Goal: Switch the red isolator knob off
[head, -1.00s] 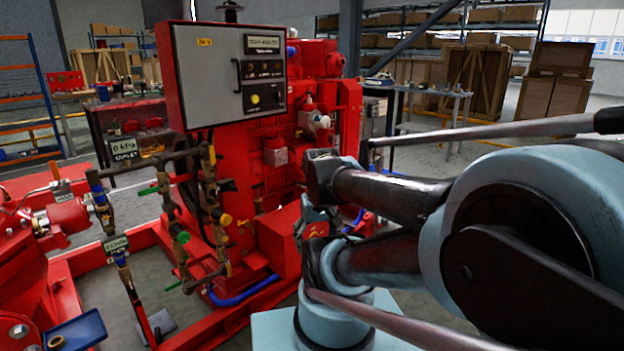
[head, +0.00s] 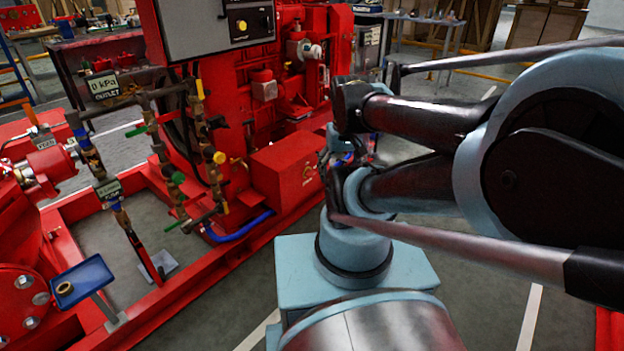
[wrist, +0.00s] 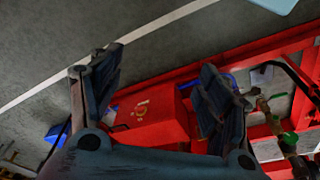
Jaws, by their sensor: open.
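A red box (head: 290,162) stands on the red frame in the head view, left of my gripper. A small pale-marked red detail (head: 308,172) on its face may be the isolator knob; its shape and setting are too small to tell. In the wrist view the red box (wrist: 172,122) shows between and beyond the fingers, with the same marked detail (wrist: 141,109). My gripper (wrist: 160,68) is open, with nothing between its fingers. In the head view my gripper (head: 338,160) is small, dark and partly hidden by my arm, to the right of the box.
A control panel (head: 222,22) is above the box. Pipes with valves (head: 180,178) and an outlet sign (head: 104,86) stand to the left. A blue tray (head: 80,284) is at the lower left.

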